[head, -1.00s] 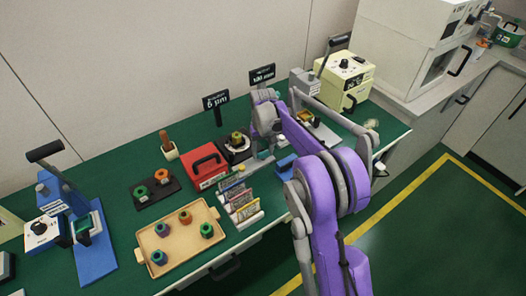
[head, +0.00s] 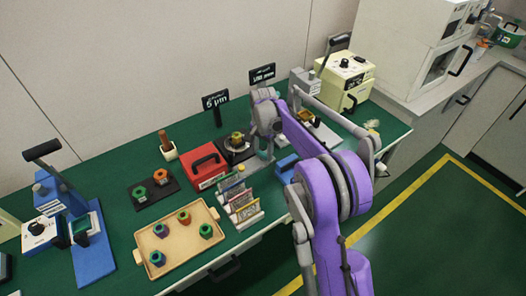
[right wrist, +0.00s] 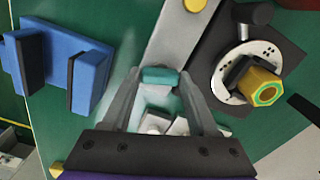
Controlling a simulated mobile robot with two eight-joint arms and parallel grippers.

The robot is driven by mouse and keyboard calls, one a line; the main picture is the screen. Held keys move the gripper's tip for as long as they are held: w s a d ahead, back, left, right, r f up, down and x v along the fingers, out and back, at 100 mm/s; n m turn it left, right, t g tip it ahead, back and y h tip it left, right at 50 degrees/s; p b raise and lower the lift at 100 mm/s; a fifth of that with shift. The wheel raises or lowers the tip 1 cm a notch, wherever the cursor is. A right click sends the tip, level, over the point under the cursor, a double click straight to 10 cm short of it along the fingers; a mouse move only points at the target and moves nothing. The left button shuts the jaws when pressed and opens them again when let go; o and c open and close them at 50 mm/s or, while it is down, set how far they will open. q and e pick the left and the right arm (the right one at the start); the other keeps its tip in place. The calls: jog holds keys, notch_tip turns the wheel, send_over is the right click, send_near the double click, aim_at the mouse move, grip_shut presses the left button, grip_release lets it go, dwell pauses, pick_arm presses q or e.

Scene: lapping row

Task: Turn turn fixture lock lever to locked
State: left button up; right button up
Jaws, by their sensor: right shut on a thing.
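The turn fixture (head: 233,156) is a dark plate with a pale disc and a yellow-green hex piece on it, on the green bench. In the right wrist view the fixture (right wrist: 220,88) is right of my gripper, apart from it. A dark bar (right wrist: 238,70) lies against the hex piece and a dark round knob (right wrist: 253,14) stands behind; I cannot tell which is the lock lever. My right gripper (head: 265,152) is beside the fixture. In the wrist view my right gripper (right wrist: 160,80) is shut on a small teal thing (right wrist: 160,75). My left gripper is not in view.
A red box (head: 205,166) stands left of the fixture, and a rack of cards (head: 242,206) is in front. A blue block (head: 287,163) is close on the right. A tan tray (head: 162,262) with several nuts and a blue lever press (head: 88,262) are further left.

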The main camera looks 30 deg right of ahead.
aim_at(263, 153)
jog(key=shift+m, duration=2)
jog(key=o, duration=1.4)
notch_tip(263, 153, up, 11)
jog(key=shift+f+p, duration=0.1)
jog(key=shift+p, duration=0.2)
